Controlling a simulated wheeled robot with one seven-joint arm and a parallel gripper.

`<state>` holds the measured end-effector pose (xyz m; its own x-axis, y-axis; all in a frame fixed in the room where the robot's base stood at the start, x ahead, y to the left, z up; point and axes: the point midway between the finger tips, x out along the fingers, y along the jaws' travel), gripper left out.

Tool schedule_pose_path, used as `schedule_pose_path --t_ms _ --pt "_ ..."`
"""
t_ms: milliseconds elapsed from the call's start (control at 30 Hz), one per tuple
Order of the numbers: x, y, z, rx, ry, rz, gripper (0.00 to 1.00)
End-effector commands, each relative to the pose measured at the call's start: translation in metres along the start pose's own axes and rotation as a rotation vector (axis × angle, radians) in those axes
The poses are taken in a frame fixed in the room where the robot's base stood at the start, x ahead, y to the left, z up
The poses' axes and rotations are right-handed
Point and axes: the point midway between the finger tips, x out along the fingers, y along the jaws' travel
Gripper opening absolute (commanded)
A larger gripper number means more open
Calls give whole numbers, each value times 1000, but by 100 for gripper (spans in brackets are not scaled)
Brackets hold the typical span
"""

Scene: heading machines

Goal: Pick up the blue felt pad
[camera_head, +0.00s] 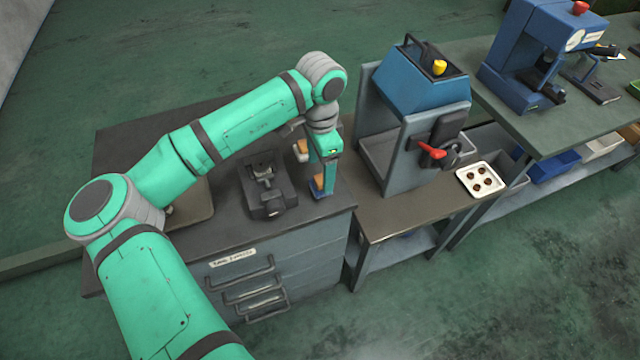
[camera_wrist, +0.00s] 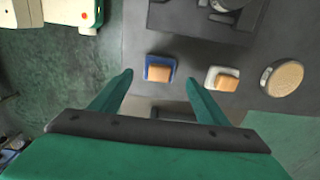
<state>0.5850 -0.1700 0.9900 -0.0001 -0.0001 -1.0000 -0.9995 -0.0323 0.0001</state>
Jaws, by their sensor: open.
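The blue felt pad (camera_wrist: 149,74) lies on the dark cabinet top, with a tan block-like part on it. It shows in the wrist view between and beyond my fingertips, and in the head view (camera_head: 318,191) near the cabinet's right edge, partly hidden by my gripper. My gripper (camera_wrist: 160,80) is open and empty, its two green fingers spread to either side of the pad in the picture. In the head view my gripper (camera_head: 323,172) is above the pad. I cannot tell the exact height left between them.
A similar white pad with a tan part (camera_wrist: 222,78) lies right of the blue one. A round tan-faced item (camera_wrist: 283,78) is farther right. A dark vise (camera_head: 268,190) stands left of the pads in the head view. A blue-grey machine (camera_head: 425,95) stands to the right.

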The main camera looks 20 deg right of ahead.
Motion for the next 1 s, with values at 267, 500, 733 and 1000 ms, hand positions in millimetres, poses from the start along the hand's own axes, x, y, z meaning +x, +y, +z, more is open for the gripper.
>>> schedule_pose_path --t_ms 267,500,733,1000 --pt "35 1 2 -2 -2 0 69" --pt "51 1 1 -2 0 0 69" --pt "52 1 1 -2 0 0 59" --pt "51 1 1 -2 0 0 25"
